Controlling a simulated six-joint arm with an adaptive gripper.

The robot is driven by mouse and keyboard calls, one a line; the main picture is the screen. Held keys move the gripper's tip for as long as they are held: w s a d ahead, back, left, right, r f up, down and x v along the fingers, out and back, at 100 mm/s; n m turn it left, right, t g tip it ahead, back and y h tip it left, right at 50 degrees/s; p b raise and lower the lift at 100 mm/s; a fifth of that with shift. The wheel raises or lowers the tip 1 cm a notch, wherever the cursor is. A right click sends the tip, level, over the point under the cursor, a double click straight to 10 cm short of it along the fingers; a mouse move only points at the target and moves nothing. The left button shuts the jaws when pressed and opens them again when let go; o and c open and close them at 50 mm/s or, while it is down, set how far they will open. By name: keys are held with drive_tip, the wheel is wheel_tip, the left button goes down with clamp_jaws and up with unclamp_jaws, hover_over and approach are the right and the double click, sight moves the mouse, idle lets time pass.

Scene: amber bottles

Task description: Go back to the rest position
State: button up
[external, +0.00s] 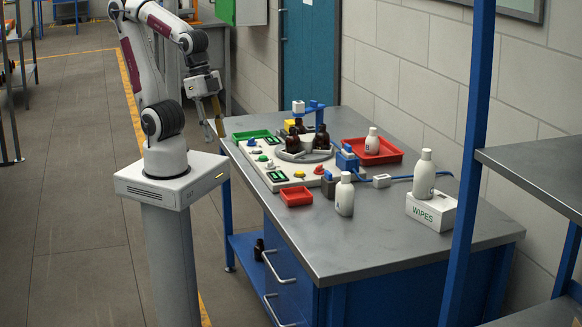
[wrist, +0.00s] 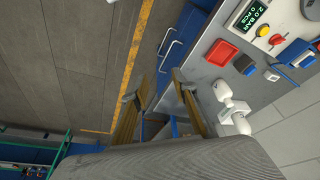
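My gripper (external: 213,135) hangs in the air beside the table's left edge, above the floor, pointing down. In the wrist view its two fingers (wrist: 153,88) stand apart with nothing between them but floor and the table's side, so it is open and empty. Three amber bottles stand upright around the round grey holder on the white panel: one at the back (external: 299,125), one at the left (external: 292,141), one at the right (external: 321,138). Another dark bottle (external: 259,250) stands on the lower shelf under the table.
The white panel (external: 262,176) bears buttons and displays. Red trays (external: 297,196) (external: 390,157), a green tray (external: 250,135), white bottles (external: 344,197) (external: 372,143) (external: 424,175) and a wipes box (external: 431,211) are on the table (external: 390,240). The table's front is clear.

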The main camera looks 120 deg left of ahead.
drive_tip(key=a+r+n+t, duration=0.2)
drive_tip(key=a+r, duration=0.2)
drive_tip(key=shift+s+a+r+y, duration=0.2)
drive_tip(key=shift+r+y, duration=0.1)
drive_tip(key=shift+r, duration=0.1)
idle(1.1)
